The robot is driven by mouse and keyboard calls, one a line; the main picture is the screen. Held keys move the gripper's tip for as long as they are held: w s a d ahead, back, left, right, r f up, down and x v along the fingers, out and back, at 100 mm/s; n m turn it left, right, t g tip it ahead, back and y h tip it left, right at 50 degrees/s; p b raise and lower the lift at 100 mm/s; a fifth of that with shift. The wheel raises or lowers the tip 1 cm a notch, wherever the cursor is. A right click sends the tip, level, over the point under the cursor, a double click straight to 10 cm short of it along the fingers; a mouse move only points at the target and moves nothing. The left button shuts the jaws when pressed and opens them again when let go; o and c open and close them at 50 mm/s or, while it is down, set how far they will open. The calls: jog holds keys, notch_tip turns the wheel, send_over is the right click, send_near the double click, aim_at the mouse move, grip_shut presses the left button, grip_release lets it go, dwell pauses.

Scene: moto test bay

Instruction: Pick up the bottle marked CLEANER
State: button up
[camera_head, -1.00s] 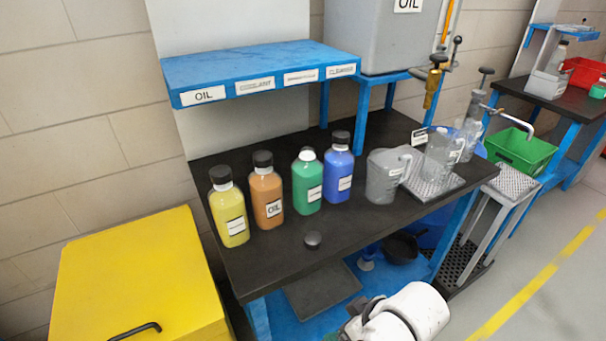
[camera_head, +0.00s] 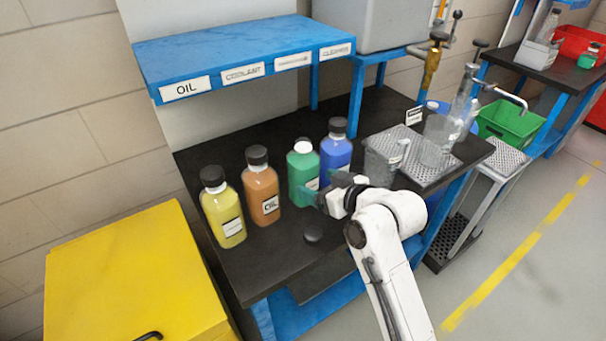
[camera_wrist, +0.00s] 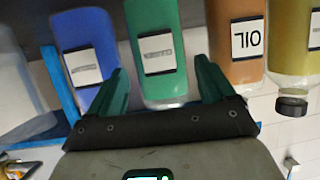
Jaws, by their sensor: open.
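Four bottles stand in a row on the black bench: yellow (camera_head: 224,220), orange marked OIL (camera_head: 262,197), green with a white cap (camera_head: 301,176) and blue (camera_head: 336,155). The labels on the yellow, green and blue bottles are too small or blurred to read, so I cannot tell which says CLEANER. My gripper (camera_head: 322,196) is open in front of the green bottle. In the wrist view, which is upside down, the fingers of my gripper (camera_wrist: 160,70) point to either side of the green bottle (camera_wrist: 155,30). The blue bottle (camera_wrist: 85,65) is close beside the left finger.
A clear jug (camera_head: 383,160) stands right of the blue bottle, near a perforated tray (camera_head: 430,170). A blue shelf (camera_head: 240,55) labelled OIL, COOLANT and CLEANER overhangs the back. A yellow cabinet (camera_head: 125,270) stands left.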

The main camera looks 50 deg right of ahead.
aim_at(313, 181)
jog(key=x, duration=0.4)
jog(key=shift+w+d+f+p, duration=0.1)
jog(key=shift+w+f+p, duration=0.15)
jog(key=shift+w+p, duration=0.1)
jog(key=shift+c, duration=0.3)
jog(key=shift+r, duration=0.1)
jog(key=c, duration=1.1)
